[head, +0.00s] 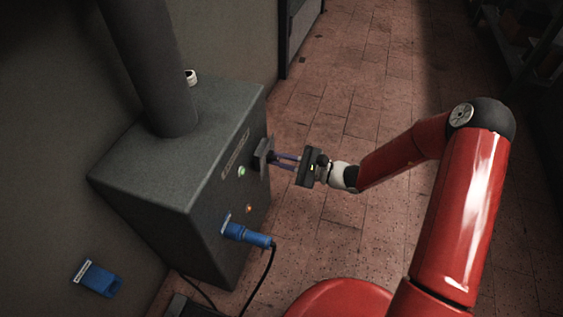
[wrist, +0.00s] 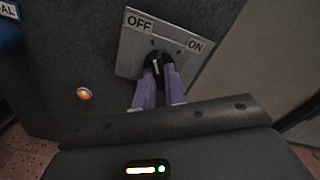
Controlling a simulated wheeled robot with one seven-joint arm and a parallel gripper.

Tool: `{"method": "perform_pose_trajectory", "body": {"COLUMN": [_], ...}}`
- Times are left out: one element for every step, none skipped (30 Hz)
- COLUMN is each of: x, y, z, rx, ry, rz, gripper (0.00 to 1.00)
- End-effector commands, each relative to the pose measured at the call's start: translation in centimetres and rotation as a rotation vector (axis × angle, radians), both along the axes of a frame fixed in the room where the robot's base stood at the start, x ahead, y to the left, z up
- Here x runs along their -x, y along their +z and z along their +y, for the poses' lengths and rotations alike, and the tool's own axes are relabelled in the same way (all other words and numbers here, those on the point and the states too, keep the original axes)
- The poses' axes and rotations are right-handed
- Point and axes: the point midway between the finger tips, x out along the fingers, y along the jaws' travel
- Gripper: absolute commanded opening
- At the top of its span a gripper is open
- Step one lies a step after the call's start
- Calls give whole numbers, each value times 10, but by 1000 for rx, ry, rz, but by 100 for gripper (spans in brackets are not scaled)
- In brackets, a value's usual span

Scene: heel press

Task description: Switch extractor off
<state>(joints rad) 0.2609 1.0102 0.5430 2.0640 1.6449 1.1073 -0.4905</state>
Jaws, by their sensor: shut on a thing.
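The extractor cabinet (head: 150,185) is a dark grey box against the wall at left in the head view, with a thick duct (head: 150,65) rising from its top. A grey switch plate (head: 262,150) on its front shows close up in the wrist view (wrist: 130,55), tilted, with OFF at its left and ON at its right. A black rotary knob (wrist: 153,62) with a white mark sits on the plate; which label the mark points to is hard to tell. My gripper (head: 276,162) is shut on the knob, its purple fingers (wrist: 158,78) on either side.
An orange lamp (head: 249,208) and a pale green one (head: 240,171) are on the cabinet front. A blue plug (head: 247,235) with a black cable juts out below. A blue box (head: 98,279) is at lower left. The tiled floor (head: 350,120) at right is clear.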

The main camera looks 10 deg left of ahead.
Motion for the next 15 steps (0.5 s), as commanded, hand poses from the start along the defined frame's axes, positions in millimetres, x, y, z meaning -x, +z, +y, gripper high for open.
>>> {"method": "perform_pose_trajectory", "body": {"x": [0, 0, 0, 0, 0, 0, 0, 0, 0, 0, 0, 0, 0, 0, 0], "y": [-1, -1, -1, -1, -1, -1, -1, -1, -1, -1, -1, -1, -1, -1, -1], "z": [-1, -1, -1, -1, -1, -1, -1, -1, -1, -1, -1, -1, -1, -1, -1], "rx": [3, 3, 4, 4, 4, 5, 5, 5, 5, 6, 6, 6, 6, 6, 6], "ry": [-1, -1, -1, -1, -1, -1, -1, -1, -1, 0, 0, 0, 0, 0, 0], "rz": [-11, -18, -26, -31, -34, -38, -40, -42, -43, -44, -44, -44, -44, -44, -44], "gripper": [0, 0, 0, 0, 0, 0, 0, 0, 0, 0, 0, 0, 0, 0, 0]}}
